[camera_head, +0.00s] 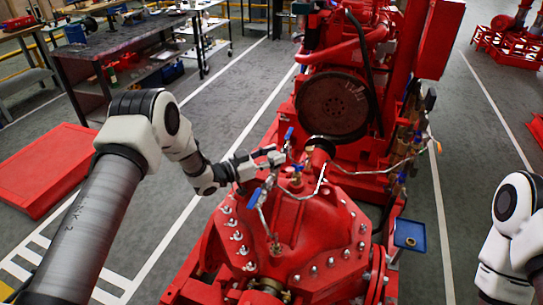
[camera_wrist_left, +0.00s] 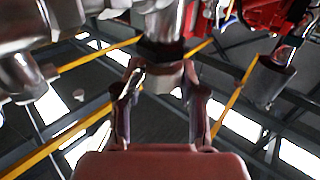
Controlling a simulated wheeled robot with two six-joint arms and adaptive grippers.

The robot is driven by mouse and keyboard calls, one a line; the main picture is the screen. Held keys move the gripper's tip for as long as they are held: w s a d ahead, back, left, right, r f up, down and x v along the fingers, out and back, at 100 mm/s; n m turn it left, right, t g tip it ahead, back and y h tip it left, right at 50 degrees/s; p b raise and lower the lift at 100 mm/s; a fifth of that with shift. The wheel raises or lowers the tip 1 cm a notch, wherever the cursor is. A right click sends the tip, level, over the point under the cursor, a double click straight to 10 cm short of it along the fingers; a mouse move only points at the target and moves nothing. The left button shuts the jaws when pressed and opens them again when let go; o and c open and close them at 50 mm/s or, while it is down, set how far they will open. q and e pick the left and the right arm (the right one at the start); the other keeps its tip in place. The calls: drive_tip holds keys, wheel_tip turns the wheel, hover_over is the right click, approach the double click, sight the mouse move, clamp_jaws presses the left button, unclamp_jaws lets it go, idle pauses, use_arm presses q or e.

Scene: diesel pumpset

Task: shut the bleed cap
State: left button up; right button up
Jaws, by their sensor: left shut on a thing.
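My left gripper (camera_head: 268,158) reaches in from the left over the red pump casing (camera_head: 310,225), among blue-handled valves and thin pipes. In the left wrist view, the two fingers (camera_wrist_left: 161,78) stand on either side of a hexagonal, brownish metal piece, apparently the bleed cap (camera_wrist_left: 161,72), and are shut on it. It sits at the end of a shiny metal cylinder (camera_wrist_left: 160,20). In the head view the fingers hide the held piece, and whether it is fully seated cannot be told. My right gripper is out of view; only part of that arm shows at the right edge.
A blue-handled valve (camera_head: 254,198) stands just below my left gripper, and another blue handle (camera_head: 289,134) just above it. A large dark flywheel (camera_head: 333,105) is behind. A small blue tray (camera_head: 409,235) is at the right. A workbench (camera_head: 120,40) stands at the back left.

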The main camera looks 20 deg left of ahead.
use_arm(q)
drive_tip(key=shift+w+f+m+g+h+b, duration=0.1)
drive_tip(key=shift+f+m+g+h+b, duration=0.05)
drive_tip(key=shift+m+g+h+b, duration=0.5)
drive_tip(key=m+g+h+b, duration=0.2)
drive_tip(key=m+g+b, duration=0.1)
drive_tip(key=b, duration=0.1)
drive_tip(key=shift+f+g+h+b, duration=0.1)
drive_tip(key=shift+g+h+b, duration=0.15)
drive_tip(key=shift+g+b, duration=0.1)
drive_tip(key=shift+d+m+g+h+b, duration=0.1)
drive_tip(key=shift+m+g+h+b, duration=0.6)
drive_tip(key=shift+g+b, duration=0.45)
drive_tip(key=shift+r, duration=0.2)
drive_tip(key=o, duration=1)
drive_tip(key=shift+o, duration=0.8)
drive_tip(key=shift+w+d+f, duration=0.1)
drive_tip(key=shift+w+d, duration=0.1)
drive_tip(key=shift+d, duration=0.15)
drive_tip(key=shift+s+a, duration=0.2)
drive_tip(key=shift+a, duration=0.3)
drive_tip(key=v, duration=1.1)
